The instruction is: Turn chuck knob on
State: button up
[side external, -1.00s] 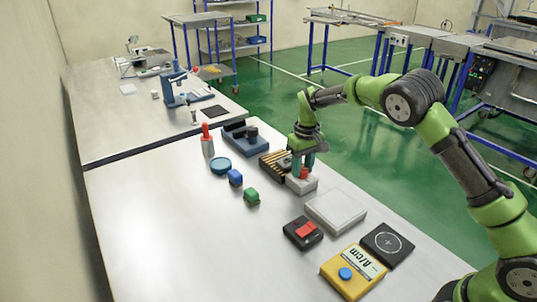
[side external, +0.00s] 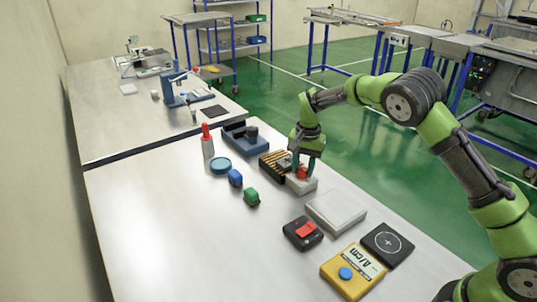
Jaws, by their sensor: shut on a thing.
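A red knob (side external: 303,173) stands on a small light grey block (side external: 301,186) toward the back right of the near table. I take it to be the chuck knob. My gripper (side external: 303,172) points down over the block, and its dark green fingers are shut around the red knob. The fingers cover part of the knob. Any marking of its on or off position is too small to read.
A black rack with tan slots (side external: 272,166) sits close to the left of the block. A pale flat plate (side external: 336,211) lies in front. The table's front left is clear.

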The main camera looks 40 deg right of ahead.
aim_at(305, 169)
jog(key=shift+m, duration=0.9)
jog(key=o, duration=1)
jog(key=shift+o, duration=0.2)
jog(key=shift+r, duration=0.15)
notch_tip(305, 169, up, 17)
jog(key=shift+s+d, duration=0.15)
jog(key=shift+s, duration=0.15)
jog(key=shift+f, duration=0.2)
